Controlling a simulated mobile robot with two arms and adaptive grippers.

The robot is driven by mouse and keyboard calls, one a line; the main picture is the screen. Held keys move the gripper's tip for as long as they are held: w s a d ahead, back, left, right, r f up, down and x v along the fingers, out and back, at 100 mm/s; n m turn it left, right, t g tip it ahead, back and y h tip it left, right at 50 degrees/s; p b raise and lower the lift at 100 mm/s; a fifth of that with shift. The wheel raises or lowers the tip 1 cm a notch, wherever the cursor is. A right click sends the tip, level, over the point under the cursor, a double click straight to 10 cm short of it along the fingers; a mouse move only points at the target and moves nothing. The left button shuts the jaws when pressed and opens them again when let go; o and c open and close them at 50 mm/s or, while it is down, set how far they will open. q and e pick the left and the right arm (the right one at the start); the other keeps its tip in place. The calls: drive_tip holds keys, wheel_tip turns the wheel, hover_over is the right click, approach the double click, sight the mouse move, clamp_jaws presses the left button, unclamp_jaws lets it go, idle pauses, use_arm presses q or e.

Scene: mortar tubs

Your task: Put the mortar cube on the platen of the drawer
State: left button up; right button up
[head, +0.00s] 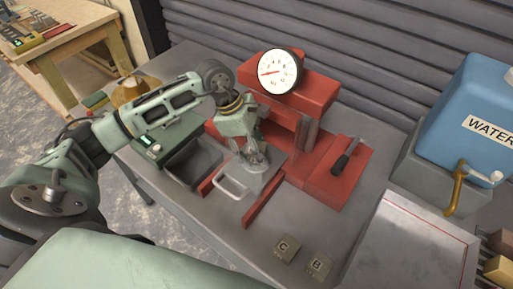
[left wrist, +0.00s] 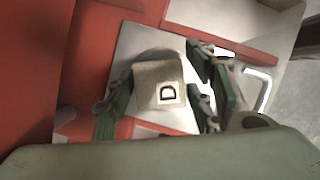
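The mortar cube, marked D (left wrist: 159,84), rests on the grey platen (left wrist: 138,42) in the left wrist view. My left gripper (head: 252,154) points down over the pulled-out drawer (head: 232,188) of the red press in the head view. Its green finger pads stand on both sides of the cube, with a clear gap on the right and little or none on the left. The fingers look open around it. In the head view my gripper hides the cube. My right gripper is in neither view.
The red press (head: 318,95) with a dial gauge (head: 275,72) rises behind the drawer. Cubes C (head: 284,247) and B (head: 316,265) sit on the bench in front. A grey tub (head: 193,165) stands left, a blue water container (head: 470,110) right.

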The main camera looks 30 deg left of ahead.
use_arm(q)
drive_tip(key=shift+o, duration=0.4)
drive_tip(key=shift+r, duration=0.15)
drive_tip(key=shift+a+r, duration=0.2)
drive_tip(key=shift+r, duration=0.1)
drive_tip(key=b+v, duration=0.3)
drive_tip(key=v, duration=0.8)
drive_tip(key=shift+r, duration=0.15)
